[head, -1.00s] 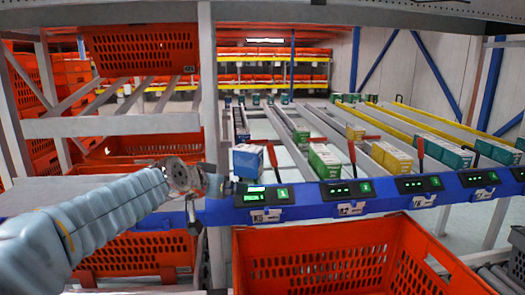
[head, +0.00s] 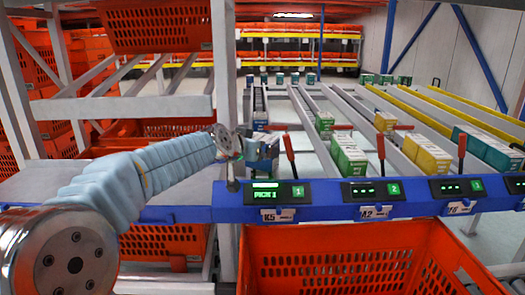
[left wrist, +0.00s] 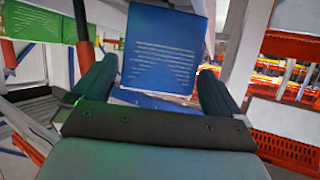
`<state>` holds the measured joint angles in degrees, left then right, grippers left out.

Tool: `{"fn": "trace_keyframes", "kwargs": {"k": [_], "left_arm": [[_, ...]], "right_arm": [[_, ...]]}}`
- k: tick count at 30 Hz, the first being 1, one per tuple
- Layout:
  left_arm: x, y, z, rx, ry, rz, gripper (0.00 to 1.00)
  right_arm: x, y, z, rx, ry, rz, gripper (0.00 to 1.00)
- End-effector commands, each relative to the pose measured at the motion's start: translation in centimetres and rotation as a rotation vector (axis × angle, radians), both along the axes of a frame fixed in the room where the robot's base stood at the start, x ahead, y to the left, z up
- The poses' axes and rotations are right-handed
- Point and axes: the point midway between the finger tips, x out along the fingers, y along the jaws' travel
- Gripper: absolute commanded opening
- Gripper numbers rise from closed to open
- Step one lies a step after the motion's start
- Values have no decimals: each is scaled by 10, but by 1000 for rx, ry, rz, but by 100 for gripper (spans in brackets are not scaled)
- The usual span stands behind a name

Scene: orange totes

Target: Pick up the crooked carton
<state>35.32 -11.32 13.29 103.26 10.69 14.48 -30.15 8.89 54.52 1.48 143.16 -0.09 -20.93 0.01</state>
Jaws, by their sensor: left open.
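The blue carton (head: 262,167) stands at the front end of the leftmost flow lane, behind the display marked 1. It is partly hidden by my left gripper (head: 262,147) in the head view. In the left wrist view the carton (left wrist: 162,48) shows a blue face with lines of pale print, slightly tilted in the picture. My left gripper (left wrist: 158,75) is open, with one dark finger on each side of the carton. I cannot tell whether either finger touches it. My right gripper is not in view.
A blue rail with lit displays (head: 278,193) runs across the front of the lanes. A red lever (head: 289,147) stands right of the carton. Green-and-white cartons (head: 348,155) sit in the lane to the right. An empty orange tote (head: 345,240) stands below the rail. A grey post (head: 224,70) rises left of the gripper.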

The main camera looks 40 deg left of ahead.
Motion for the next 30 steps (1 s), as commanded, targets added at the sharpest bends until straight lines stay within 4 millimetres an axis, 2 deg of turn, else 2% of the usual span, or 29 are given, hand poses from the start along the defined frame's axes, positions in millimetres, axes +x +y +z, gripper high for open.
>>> {"fn": "trace_keyframes", "kwargs": {"k": [7, 16, 25, 30], "left_arm": [[36, 9, -14, -2, 4, 0, 100], [42, 10, -18, -1, 1, 0, 100], [42, 10, -18, -1, 1, -1, 56], [42, 10, -18, -1, 0, 0, 56]], "right_arm": [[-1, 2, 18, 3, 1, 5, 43], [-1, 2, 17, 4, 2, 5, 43], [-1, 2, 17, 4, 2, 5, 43], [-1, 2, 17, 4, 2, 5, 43]]}}
